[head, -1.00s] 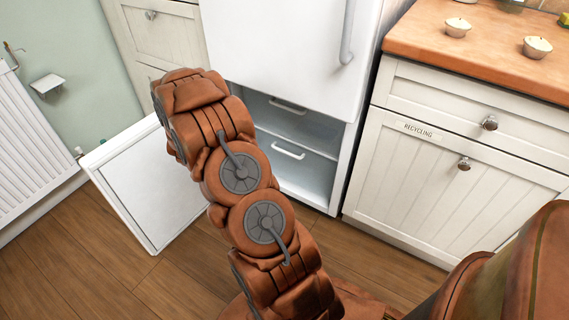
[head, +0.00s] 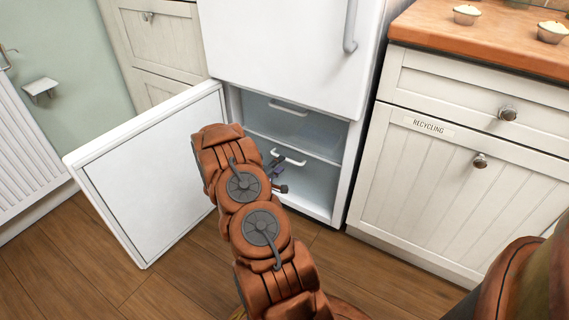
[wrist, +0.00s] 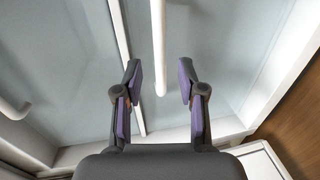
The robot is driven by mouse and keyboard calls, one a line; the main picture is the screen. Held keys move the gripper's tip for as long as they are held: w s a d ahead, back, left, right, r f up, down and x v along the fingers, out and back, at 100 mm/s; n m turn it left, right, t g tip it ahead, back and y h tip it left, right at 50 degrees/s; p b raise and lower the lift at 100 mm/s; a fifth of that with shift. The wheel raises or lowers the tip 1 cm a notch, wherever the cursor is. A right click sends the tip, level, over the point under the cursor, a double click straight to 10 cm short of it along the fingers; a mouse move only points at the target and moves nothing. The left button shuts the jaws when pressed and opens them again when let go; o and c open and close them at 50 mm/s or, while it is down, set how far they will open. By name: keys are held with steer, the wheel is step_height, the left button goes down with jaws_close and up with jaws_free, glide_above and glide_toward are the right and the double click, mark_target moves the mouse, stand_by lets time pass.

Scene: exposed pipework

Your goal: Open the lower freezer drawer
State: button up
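The lower freezer drawer (head: 318,174) is pale, translucent and shut inside the open freezer compartment. Its white bar handle (head: 290,156) shows just beyond my gripper (head: 279,175), which is partly hidden behind my arm. In the wrist view, my gripper (wrist: 159,82) is open, with two purple-padded fingers apart. The same handle (wrist: 158,40) runs lengthwise from the top edge, its end between the fingertips. I see a gap on both sides, and no finger clearly touches it. The drawer front (wrist: 215,50) fills the area behind.
The open freezer door (head: 150,175) stands left of my arm. The upper drawer's handle (head: 288,108) is above; it also shows in the wrist view (wrist: 15,109). Wooden floor (head: 190,275) lies below.

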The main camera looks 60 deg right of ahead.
steer(key=shift+w+d+f+b, duration=0.1)
steer(key=shift+d+f+b, duration=0.1)
steer(key=shift+d, duration=0.55)
steer(key=shift+d+f+b, duration=0.1)
steer(key=shift+d+b, duration=0.1)
steer(key=shift+d, duration=0.5)
steer(key=shift+w+d+f+b, duration=0.1)
steer(key=shift+d+f+b, duration=0.1)
steer(key=shift+d, duration=0.55)
jaws_close()
